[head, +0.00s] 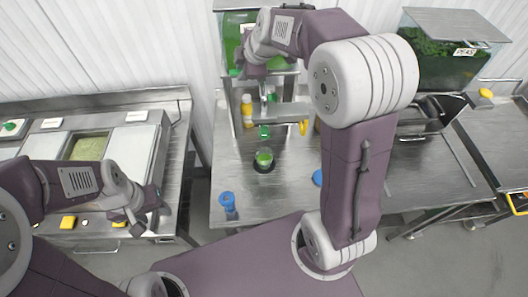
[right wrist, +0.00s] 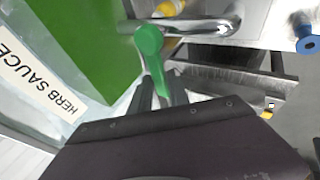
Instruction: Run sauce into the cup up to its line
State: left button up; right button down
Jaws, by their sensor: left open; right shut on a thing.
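The clear cup (head: 264,155) stands upright on a dark round base on the steel table, with green sauce in it. Its line is too small to make out. A green nozzle (head: 265,131) is just behind and above it. The green herb sauce tank (head: 231,52) is raised on a stand behind; its label (right wrist: 38,75) reads HERB SAUCE in the right wrist view. My right gripper (right wrist: 158,88) is shut on a green tap handle (right wrist: 150,42) beside the tank. My left gripper (head: 147,212) is open and empty by the left counter's front edge.
A blue-topped item (head: 227,200) stands at the table's front left, and another blue item (head: 317,178) is partly behind my right arm. A yellow tap (head: 303,128) is right of the nozzle. A peas bin (head: 440,60) is at the back right.

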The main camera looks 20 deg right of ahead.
jog(key=n+b, duration=0.1)
jog(key=b, duration=0.1)
jog(key=s+n+y+b, duration=0.1)
jog(key=b, duration=0.1)
jog(key=shift+s+a+f+n+g+y, duration=0.1)
jog(key=shift+s+f+n+g+y, duration=0.15)
jog(key=shift+n+g+y, duration=0.05)
jog(key=w+m+h+p, duration=0.1)
jog(key=m+h+p, duration=0.1)
jog(key=m, duration=0.1)
jog(key=shift+w+r, duration=0.1)
jog(key=shift+w, duration=0.25)
